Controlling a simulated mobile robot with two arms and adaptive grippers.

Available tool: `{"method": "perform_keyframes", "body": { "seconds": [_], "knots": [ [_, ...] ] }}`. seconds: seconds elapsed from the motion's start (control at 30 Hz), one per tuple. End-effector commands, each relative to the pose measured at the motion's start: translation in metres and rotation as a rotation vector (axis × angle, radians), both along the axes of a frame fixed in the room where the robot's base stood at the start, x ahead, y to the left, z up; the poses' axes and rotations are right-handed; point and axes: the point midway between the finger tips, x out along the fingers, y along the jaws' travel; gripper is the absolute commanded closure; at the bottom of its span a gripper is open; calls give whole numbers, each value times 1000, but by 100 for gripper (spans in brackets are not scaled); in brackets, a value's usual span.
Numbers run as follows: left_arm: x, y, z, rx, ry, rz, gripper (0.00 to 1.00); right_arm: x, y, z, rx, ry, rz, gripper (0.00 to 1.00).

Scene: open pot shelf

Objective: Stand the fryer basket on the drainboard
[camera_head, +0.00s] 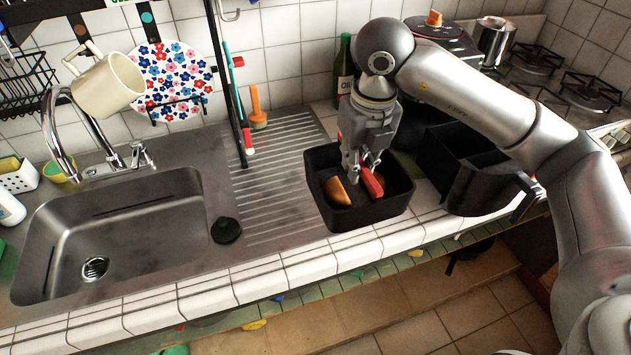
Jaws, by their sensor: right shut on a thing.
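The fryer basket (323,188) is a black, open-topped square bin at the right end of the ribbed steel drainboard (280,165). It overlaps the drainboard's edge and the white tiles in the picture; I cannot tell whether its base touches them. An orange-brown piece (338,191) lies inside. My right gripper (364,172) reaches down into the basket from above, shut around the red bar (372,184) in its middle, which looks like its grip. The fingertips are partly hidden. My left gripper is not in view.
A black drawer-like bin (466,185) with a handle stands right of the basket. The sink (120,235) is at left, with a black round stopper (226,230) beside it. A green bottle (344,65) and an orange brush (257,110) stand behind. The drainboard's middle is clear.

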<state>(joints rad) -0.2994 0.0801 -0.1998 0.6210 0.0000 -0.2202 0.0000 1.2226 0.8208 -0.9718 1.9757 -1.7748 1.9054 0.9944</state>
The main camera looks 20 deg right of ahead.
Motion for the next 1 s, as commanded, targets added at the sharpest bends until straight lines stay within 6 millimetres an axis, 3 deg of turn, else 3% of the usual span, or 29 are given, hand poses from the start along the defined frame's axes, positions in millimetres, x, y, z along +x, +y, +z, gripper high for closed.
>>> {"method": "perform_keyframes", "body": {
  "seconds": [0.33,0.5,0.87,1.0],
  "knots": [
    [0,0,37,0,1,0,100,71,27,-29,0,3,1,100],
    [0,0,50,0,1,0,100,95,36,-62,0,4,2,100],
    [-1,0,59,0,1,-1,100,116,43,-91,-1,0,4,100],
    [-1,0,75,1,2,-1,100,115,42,-108,-1,3,3,100]
  ]
}}
